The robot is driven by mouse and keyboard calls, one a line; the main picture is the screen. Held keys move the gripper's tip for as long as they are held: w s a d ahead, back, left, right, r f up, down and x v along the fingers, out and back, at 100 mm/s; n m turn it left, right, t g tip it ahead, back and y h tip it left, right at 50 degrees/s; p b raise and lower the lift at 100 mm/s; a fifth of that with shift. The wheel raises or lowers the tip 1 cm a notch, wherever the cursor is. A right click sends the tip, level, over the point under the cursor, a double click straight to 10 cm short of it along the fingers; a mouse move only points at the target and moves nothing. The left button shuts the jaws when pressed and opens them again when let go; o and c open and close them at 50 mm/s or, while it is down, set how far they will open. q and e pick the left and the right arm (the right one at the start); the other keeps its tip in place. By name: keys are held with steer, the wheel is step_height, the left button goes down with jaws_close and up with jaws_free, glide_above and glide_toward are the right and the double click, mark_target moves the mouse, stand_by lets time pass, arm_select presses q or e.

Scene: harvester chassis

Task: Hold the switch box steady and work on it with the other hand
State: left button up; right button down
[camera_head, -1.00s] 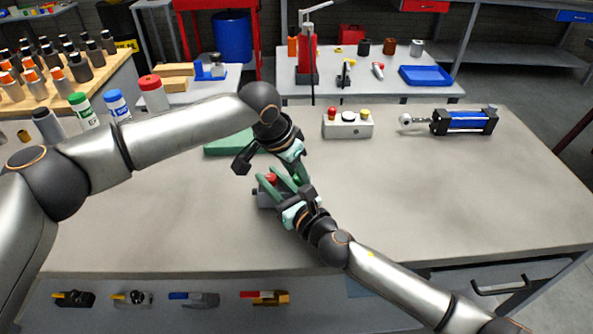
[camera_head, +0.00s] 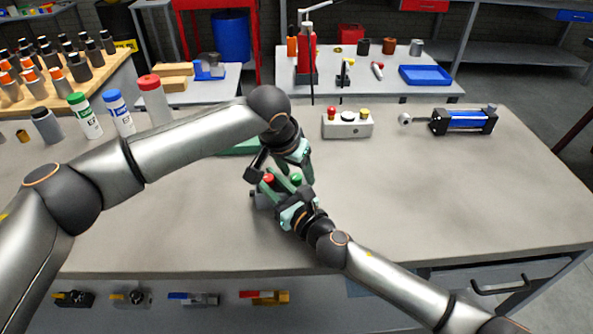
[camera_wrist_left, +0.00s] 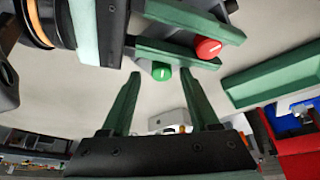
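The switch box (camera_head: 262,199) is small and grey, with a red knob (camera_head: 268,178) and a green knob (camera_head: 296,178). It is at the middle of the workbench, mostly hidden by my grippers. My right gripper (camera_head: 279,193) is shut on the box from the lower right. My left gripper (camera_head: 291,176) is open and empty above the box. In the left wrist view, its fingertips (camera_wrist_left: 161,76) are spread to either side of the green knob (camera_wrist_left: 161,71). The red knob (camera_wrist_left: 207,48) is beside the right gripper's green fingers. I cannot tell whether the left fingers touch the green knob.
A white box with coloured buttons (camera_head: 347,126) and a blue cylinder (camera_head: 464,120) stand at the bench's back. A green flat object (camera_head: 238,147) is partly behind my left arm. Capped bottles (camera_head: 86,116) stand at the left. The bench's right side (camera_head: 450,200) is clear.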

arm_select(q)
steer(key=shift+a+r, duration=0.1)
steer(key=v, duration=1.2)
steer(key=shift+c, duration=0.4)
steer(key=shift+c, duration=0.7)
steer(key=shift+w, duration=0.15)
steer(key=shift+c, duration=0.4)
steer(key=w+f+m+g, duration=0.1)
steer(key=f+m, duration=0.2)
steer(key=w+d+f+m+g+h, duration=0.1)
steer(key=f+m, duration=0.2)
steer(key=f, duration=0.1)
steer(key=w+d+f+m+g+h, duration=0.1)
steer(key=w+f+m, duration=0.1)
steer(key=f+m, duration=0.1)
steer(key=shift+d+f, duration=0.25)
steer(key=shift+f, duration=0.35)
